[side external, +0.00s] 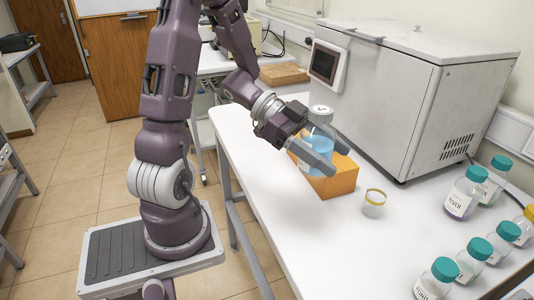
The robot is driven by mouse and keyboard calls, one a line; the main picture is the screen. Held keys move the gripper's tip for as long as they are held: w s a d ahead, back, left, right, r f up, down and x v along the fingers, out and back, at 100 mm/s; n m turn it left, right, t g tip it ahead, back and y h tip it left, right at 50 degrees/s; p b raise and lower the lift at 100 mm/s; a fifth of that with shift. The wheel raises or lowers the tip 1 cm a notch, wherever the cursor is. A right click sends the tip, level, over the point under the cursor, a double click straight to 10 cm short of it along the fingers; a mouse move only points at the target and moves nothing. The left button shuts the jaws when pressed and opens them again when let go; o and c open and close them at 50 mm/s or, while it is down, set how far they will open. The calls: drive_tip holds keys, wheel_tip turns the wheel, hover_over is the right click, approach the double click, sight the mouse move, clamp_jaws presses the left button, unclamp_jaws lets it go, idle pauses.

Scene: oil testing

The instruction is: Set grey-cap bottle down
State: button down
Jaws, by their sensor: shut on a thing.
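The grey-cap bottle (317,138) holds light blue liquid and stands about upright between the fingers of my gripper (333,155). My gripper is shut on it from the left, with its fingers around the bottle's body. Its pale grey cap shows above the fingers. An orange block (335,184) on the white table (285,215) lies directly behind and below the bottle in this view.
A small glass beaker with a yellow rim (373,203) stands right of the block. Several teal-cap bottles (464,192) stand at the right. A large white machine (410,95) with a screen stands behind. The table's front left part is clear.

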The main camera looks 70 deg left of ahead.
drive_tip(key=w+a+r+n+t+y, duration=0.3)
drive_tip(key=w+a+n+y, duration=0.15)
drive_tip(key=w, duration=0.25)
drive_tip(key=w+a+r+n+t+y, duration=0.2)
drive_tip(key=w+a+n+t+y, duration=0.15)
drive_tip(key=w+a, duration=0.3)
drive_tip(key=w+a+n+g+y, duration=0.25)
drive_tip(key=a+n+y, duration=0.7)
drive_tip(key=a, duration=0.55)
drive_tip(key=s+a+f+n+g+y, duration=0.3)
drive_tip(key=s+a+n+g, duration=0.3)
drive_tip(key=s, duration=0.3)
drive_tip(key=s+a+f+n+g+y, duration=0.2)
drive_tip(key=s+a+n+g+y, duration=0.2)
drive_tip(key=s+a+n+g, duration=0.25)
drive_tip(key=shift+m+t, duration=0.35)
drive_tip(key=shift+m, duration=0.25)
drive_tip(key=f, duration=0.5)
drive_tip(key=s+f, duration=0.1)
drive_tip(key=f, duration=0.4)
drive_tip(key=s+f, duration=0.1)
drive_tip(key=f, duration=0.4)
drive_tip(key=shift+a, duration=0.25)
drive_tip(key=shift+f, duration=0.2)
